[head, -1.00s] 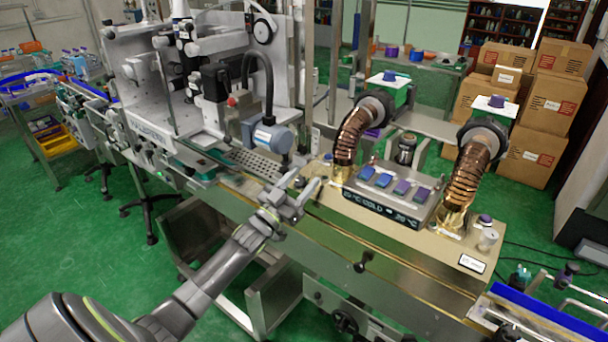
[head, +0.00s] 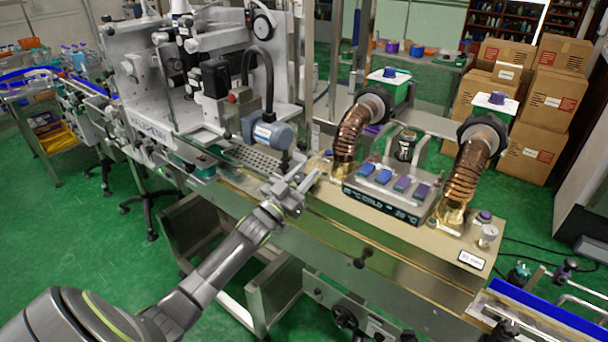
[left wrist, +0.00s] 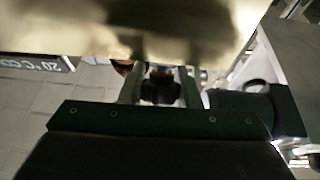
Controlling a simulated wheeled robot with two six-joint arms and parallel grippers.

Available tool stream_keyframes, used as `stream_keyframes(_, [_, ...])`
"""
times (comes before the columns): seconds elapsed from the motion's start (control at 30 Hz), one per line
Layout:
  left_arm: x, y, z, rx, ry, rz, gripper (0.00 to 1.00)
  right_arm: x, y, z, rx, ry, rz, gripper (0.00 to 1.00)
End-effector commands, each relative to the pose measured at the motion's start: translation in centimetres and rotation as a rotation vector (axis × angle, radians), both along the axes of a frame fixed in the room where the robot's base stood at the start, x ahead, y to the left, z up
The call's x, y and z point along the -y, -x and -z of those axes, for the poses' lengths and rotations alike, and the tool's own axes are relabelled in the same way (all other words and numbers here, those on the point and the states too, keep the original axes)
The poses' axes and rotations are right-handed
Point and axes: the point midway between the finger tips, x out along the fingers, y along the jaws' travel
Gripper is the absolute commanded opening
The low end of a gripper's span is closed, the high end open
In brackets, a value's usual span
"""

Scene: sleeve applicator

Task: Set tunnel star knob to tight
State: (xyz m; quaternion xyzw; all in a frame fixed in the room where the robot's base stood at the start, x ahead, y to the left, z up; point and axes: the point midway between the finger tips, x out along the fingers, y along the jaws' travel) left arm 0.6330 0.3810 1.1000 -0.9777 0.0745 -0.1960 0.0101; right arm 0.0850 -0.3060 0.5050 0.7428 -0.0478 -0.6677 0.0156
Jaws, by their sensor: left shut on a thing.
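In the left wrist view, a dark knob (left wrist: 160,90) sits between the two fingers of my left gripper (left wrist: 161,88), which are closed on it. Its lobes are too dark and blurred to show its setting. In the head view my left gripper (head: 300,188) is at the near edge of the tan tunnel housing (head: 440,240), left of the control panel, and hides what it holds. My right gripper is not in view.
Two copper hoses (head: 350,135) rise from the housing beside the control panel (head: 384,205) with its colored buttons. A grey-blue motor unit (head: 268,135) stands just behind my left gripper. A handwheel (head: 345,319) is low on the front.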

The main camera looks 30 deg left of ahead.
Motion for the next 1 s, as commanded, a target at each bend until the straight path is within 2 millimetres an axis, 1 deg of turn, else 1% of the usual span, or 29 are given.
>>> stream_keyframes(0.27, [0.0, 0.0, 0.3, 0.004, -0.044, 0.051, 0.07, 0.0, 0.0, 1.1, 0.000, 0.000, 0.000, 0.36])
stream_keyframes(0.47, [0.1, 0.0, 0.3, 0.007, -0.106, 0.128, 0.07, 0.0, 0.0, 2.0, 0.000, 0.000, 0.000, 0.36])
stream_keyframes(0.77, [0.4, 0.1, 0.2, 0.016, -0.236, 0.299, 0.07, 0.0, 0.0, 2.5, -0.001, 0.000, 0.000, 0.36])
stream_keyframes(1.0, [0.6, 0.2, 0.5, 0.027, -0.369, 0.475, 0.07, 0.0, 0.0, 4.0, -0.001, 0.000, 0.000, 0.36])
